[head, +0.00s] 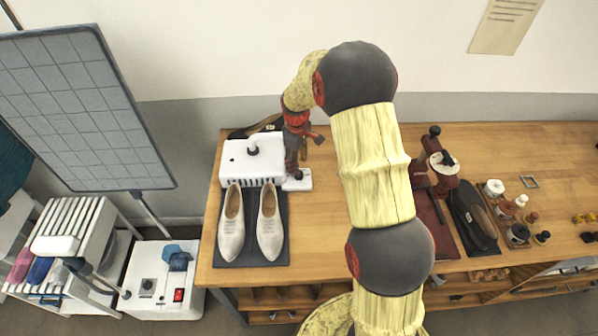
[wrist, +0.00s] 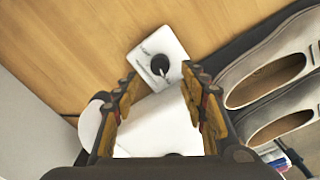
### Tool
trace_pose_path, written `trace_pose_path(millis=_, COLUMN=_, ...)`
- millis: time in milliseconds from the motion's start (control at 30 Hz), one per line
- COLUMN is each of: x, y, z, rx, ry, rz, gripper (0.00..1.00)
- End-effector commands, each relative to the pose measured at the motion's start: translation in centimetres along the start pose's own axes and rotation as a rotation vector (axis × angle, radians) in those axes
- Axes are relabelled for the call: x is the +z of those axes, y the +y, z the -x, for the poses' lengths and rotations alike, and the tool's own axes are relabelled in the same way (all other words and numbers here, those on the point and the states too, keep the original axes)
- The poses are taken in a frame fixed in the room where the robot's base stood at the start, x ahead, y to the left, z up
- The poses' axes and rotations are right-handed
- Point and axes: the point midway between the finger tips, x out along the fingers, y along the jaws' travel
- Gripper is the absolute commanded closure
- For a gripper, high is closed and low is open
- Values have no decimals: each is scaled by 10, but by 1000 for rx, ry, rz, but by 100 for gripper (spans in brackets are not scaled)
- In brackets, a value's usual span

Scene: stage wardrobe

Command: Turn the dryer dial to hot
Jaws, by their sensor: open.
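The dryer (head: 240,172) is a white box on the wooden table, behind a pair of pale shoes. A small white dial plate (head: 303,184) sits at its right side. In the wrist view, the plate (wrist: 150,48) carries a round black dial (wrist: 160,65) with a light pointer line; its markings are too small to read. My gripper (head: 293,172) is over the plate and partly hides the dial in the head view. Its fingers (wrist: 160,84) are open and empty, with the dial just beyond and between the tips. The white dryer body (wrist: 158,125) shows between the fingers.
The pale shoes (head: 232,225) stand on a dark mat (head: 250,252) close to the dryer. A dark shoe (head: 262,127) lies behind it. Dark shoes and small bottles (head: 518,232) stand farther right. The table (head: 325,230) is bare right of the mat.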

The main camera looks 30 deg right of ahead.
Motion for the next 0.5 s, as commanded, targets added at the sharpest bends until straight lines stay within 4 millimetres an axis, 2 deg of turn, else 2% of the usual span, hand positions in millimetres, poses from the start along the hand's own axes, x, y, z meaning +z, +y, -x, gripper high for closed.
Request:
trace_pose_path(millis=33, x=0, y=0, z=-11, rx=-2, ry=-2, rz=0, gripper=57)
trace_pose_path(millis=200, x=0, y=0, z=-35, rx=-1, ry=-1, rz=-1, gripper=57)
trace_pose_path(millis=333, x=0, y=0, z=-48, rx=0, ry=0, rz=-2, gripper=57)
trace_pose_path(millis=500, x=0, y=0, z=-53, rx=0, ry=0, rz=-2, gripper=57)
